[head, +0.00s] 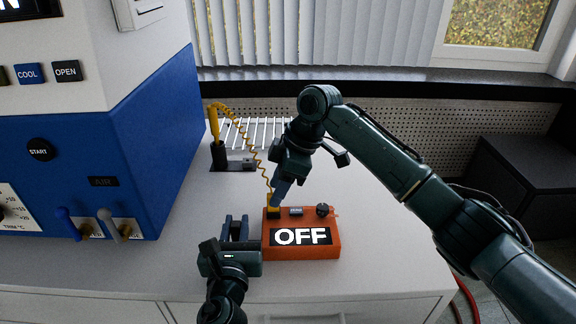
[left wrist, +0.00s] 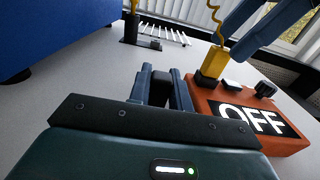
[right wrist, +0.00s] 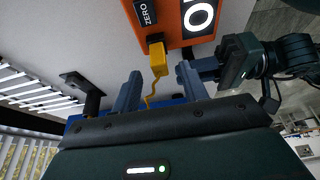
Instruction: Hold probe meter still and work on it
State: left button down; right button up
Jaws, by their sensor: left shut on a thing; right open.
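The orange probe meter (head: 302,249) lies on the bench with OFF on its display. It carries a ZERO button (head: 296,211), a dark knob (head: 322,210) and a yellow plug (right wrist: 157,60) with a coiled yellow cord. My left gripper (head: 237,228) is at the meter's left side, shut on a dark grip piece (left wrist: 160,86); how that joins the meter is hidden. My right gripper (head: 280,192) is above the yellow plug, open and pointing down. In the right wrist view the plug is just beyond and between its fingers (right wrist: 160,85), with no clear contact.
A yellow probe (head: 214,124) stands in a dark holder (head: 219,155) behind, beside a white wire rack (head: 255,131). The blue and white press (head: 150,140) fills the left side. Bench to the right of the meter is clear, under my right arm.

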pick_arm(q)
jog(key=shift+r, duration=0.1)
pick_arm(e)
jog(key=shift+x, duration=1.55)
grip_shut()
jog(key=c, duration=0.7)
grip_release()
grip_shut()
jog(key=shift+r, duration=0.55)
jog(key=shift+r, duration=0.7)
